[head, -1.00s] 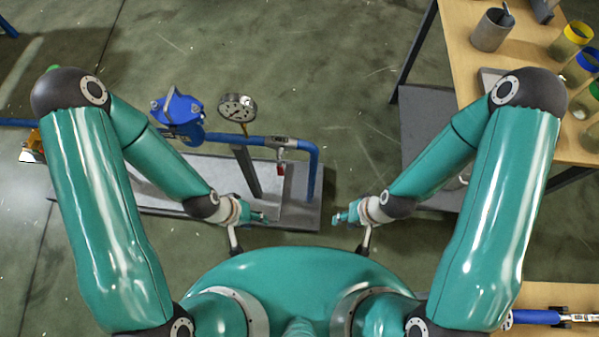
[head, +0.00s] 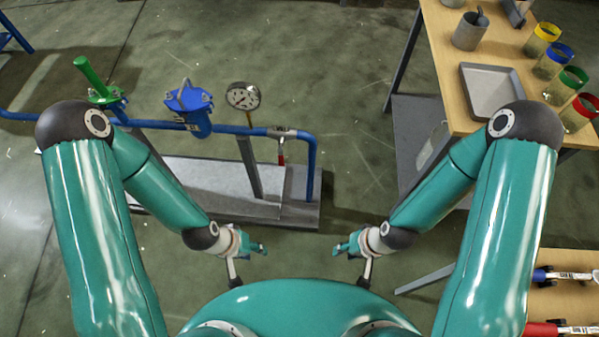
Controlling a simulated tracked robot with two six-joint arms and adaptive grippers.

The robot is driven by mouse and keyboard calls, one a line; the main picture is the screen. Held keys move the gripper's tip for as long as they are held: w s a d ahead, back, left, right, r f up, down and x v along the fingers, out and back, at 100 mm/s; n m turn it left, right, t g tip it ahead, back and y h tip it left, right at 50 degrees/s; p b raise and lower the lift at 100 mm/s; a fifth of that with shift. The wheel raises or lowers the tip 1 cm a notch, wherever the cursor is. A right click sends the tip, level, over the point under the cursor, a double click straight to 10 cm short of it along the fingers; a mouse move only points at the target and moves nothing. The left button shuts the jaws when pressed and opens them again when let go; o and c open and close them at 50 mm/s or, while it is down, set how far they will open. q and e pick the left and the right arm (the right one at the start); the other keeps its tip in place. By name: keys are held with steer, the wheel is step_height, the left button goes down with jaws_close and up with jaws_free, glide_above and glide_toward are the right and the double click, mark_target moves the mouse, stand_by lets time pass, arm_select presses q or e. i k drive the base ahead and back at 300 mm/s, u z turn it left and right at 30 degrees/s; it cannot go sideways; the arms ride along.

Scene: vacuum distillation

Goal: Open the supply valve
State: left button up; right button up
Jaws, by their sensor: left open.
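A blue pipe run (head: 228,127) stands on a grey base at the left. It carries a valve with a green handle (head: 91,72), a blue capped fitting (head: 190,108), a round dial gauge (head: 243,96) and a small fitting with a red lever (head: 282,150) hanging down. No label shows which one is the supply valve. My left gripper (head: 258,248) is open and empty, in front of the base near its right end and apart from the pipe. My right gripper (head: 345,246) is to the right of it, touching nothing; its jaws are too small to read.
A wooden bench (head: 447,65) at the upper right holds a grey cup (head: 468,31), a grey tray (head: 492,91) and several jars with coloured rims. A lower wooden surface (head: 560,262) at the lower right holds tools. The floor between pipe and bench is clear.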

mark_target(281, 156)
steer(key=k, duration=0.35)
steer(key=u, duration=0.15)
steer(key=i, duration=0.9)
steer(key=z, duration=0.1)
steer(key=k, duration=1.25)
steer(key=u, duration=0.3)
steer(key=i, duration=0.7)
steer(key=u, duration=0.65)
steer(key=i, duration=0.65)
steer(key=z, duration=0.1)
